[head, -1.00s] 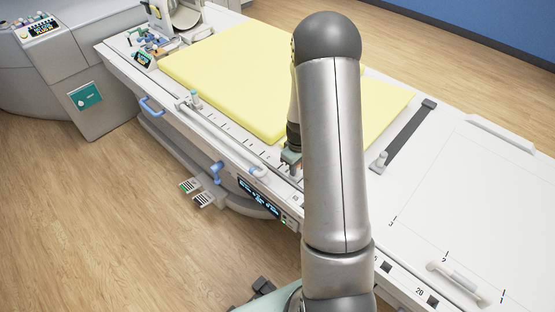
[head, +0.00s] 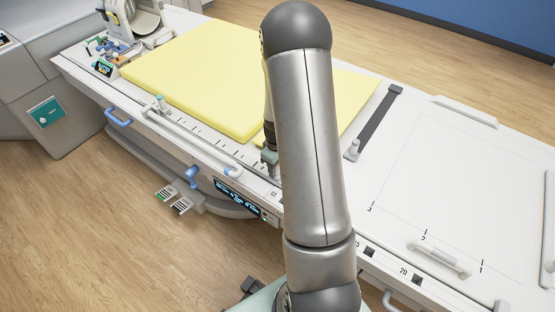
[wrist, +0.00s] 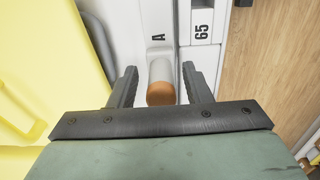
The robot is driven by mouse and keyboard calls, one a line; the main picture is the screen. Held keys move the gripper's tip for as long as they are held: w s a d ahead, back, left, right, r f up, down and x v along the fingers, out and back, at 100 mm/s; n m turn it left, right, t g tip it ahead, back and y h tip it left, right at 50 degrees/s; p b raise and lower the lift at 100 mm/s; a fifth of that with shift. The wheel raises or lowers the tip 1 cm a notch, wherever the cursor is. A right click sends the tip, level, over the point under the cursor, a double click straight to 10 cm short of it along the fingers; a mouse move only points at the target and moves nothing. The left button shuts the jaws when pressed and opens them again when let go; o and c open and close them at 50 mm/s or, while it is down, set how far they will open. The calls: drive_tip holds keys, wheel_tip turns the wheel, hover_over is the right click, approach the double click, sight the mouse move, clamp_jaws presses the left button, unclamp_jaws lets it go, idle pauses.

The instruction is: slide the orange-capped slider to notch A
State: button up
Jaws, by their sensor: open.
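The orange-capped slider (wrist: 160,94) shows in the wrist view as a pale, rounded knob with an orange end. It sits between the two dark fingers of my gripper (wrist: 159,72), which is open. A gap shows on each side of the knob, so the fingers look apart from it. The notch letter A (wrist: 157,37) is printed on the white rail surface just beyond the knob. In the head view my gripper (head: 269,162) is at the table's near edge, partly behind my arm. The orange cap cannot be made out in that view.
A yellow pad (head: 185,80) covers the table beside the rail. A marking 65 (wrist: 202,32) is right of the A. Blue handles (head: 118,116) stick out from the table side. A display (head: 234,197) sits on the near side.

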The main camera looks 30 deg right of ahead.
wheel_tip(320, 180, up, 17)
drive_tip(key=shift+r, duration=0.15)
idle(0.7)
